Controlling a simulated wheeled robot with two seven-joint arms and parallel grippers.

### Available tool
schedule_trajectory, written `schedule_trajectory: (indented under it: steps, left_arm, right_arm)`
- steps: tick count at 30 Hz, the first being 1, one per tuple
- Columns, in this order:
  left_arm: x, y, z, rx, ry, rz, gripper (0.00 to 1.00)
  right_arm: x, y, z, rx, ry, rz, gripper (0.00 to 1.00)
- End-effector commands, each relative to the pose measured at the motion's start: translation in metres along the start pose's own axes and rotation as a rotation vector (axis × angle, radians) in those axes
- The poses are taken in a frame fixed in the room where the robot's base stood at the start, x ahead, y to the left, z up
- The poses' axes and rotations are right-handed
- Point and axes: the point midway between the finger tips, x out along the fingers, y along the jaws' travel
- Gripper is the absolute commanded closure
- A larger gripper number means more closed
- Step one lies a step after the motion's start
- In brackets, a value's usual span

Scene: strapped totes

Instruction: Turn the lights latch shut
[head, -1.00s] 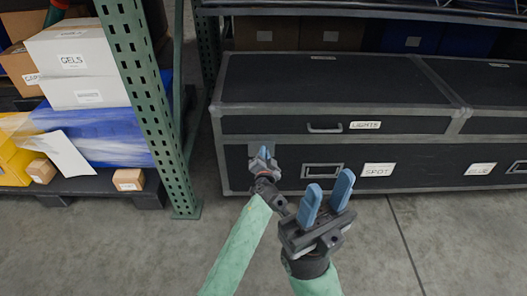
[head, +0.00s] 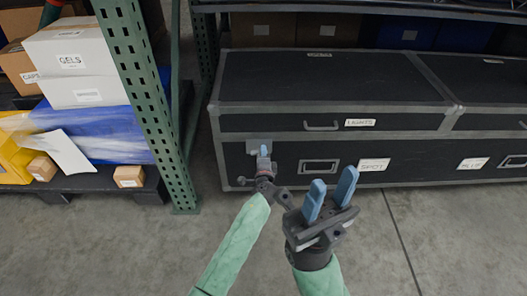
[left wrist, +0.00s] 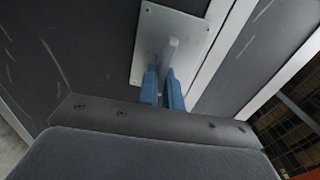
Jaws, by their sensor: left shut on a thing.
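The black lights case (head: 270,124) with grey metal edges carries a "LIGHTS" label (head: 360,122) beside its handle. Its latch is a grey metal plate (head: 253,147) on the front, left of the handle. In the left wrist view the latch plate (left wrist: 185,25) has a short light grey lever (left wrist: 172,48) standing out from it. My left gripper (head: 264,151) is at the latch, and its blue fingers (left wrist: 163,88) are shut on the lever. The fingers hide the lever's lower part. My right gripper (head: 331,194) is empty, its two blue fingers apart, in front of the case.
A green perforated rack post (head: 150,110) stands left of the case. Behind it are white boxes (head: 75,55), a blue wrapped load (head: 105,130) and small cartons (head: 128,176). More labelled case front with a "SPOT" label (head: 373,165) extends right. The floor in front is clear.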

Motion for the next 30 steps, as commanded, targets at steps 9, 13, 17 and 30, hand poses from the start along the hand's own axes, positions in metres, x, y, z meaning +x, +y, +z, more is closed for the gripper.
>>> schedule_trajectory:
  steps: [9, 13, 17, 30]
  left_arm:
    - [-0.0006, 0.0015, -0.0013, 0.051, 0.002, 0.0, 1.0]
    - [-0.0006, 0.0018, -0.0014, 0.053, 0.003, 0.0, 1.0]
    - [-0.0006, 0.0019, -0.0014, 0.053, 0.003, 0.001, 1.0]
    - [-0.0003, 0.0014, -0.0005, 0.052, 0.001, 0.0, 0.71]
  right_arm:
    - [0.0009, -0.0001, 0.0001, -0.004, -0.004, 0.002, 0.64]
    - [0.0021, 0.0, 0.0006, -0.005, -0.001, 0.004, 0.64]
    - [0.003, 0.0002, 0.0009, -0.006, 0.002, 0.006, 0.64]
    - [0.0034, 0.0003, 0.0012, -0.006, 0.002, 0.007, 0.64]
